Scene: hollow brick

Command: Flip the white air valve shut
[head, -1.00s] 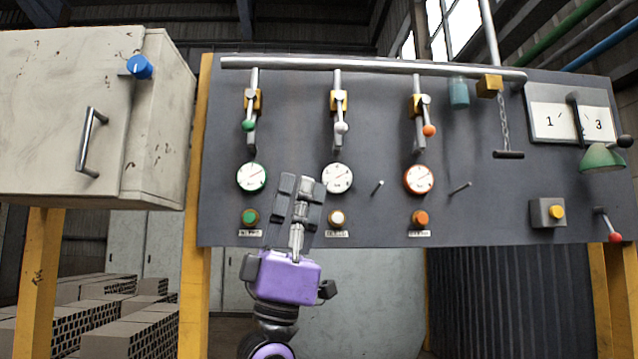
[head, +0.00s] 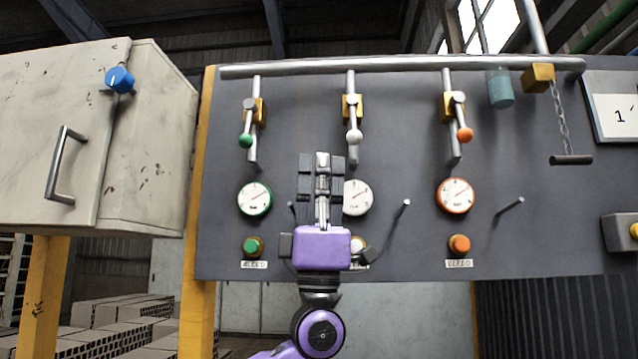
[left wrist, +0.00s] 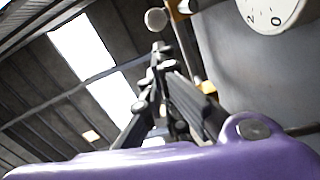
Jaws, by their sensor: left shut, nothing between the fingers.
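The white air valve (head: 351,107) is the middle of three valves under the pipe. Its lever hangs down, ending in a white knob (head: 354,137). The knob also shows at the top of the left wrist view (left wrist: 156,19). My left gripper (head: 322,160) points up, shut and empty, with its tips a little below and left of the knob in the head view. In the left wrist view its fingers (left wrist: 165,75) lie below the knob, with a gap in the picture. The gripper partly hides the white gauge (head: 357,198) and the button below it. My right gripper is out of view.
The green-knobbed valve (head: 245,140) is to the left and the orange-knobbed valve (head: 464,134) to the right. A peg (head: 401,217) sticks out right of the white gauge. A chain with a bar (head: 571,160) hangs at right. A metal cabinet (head: 70,130) stands at left.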

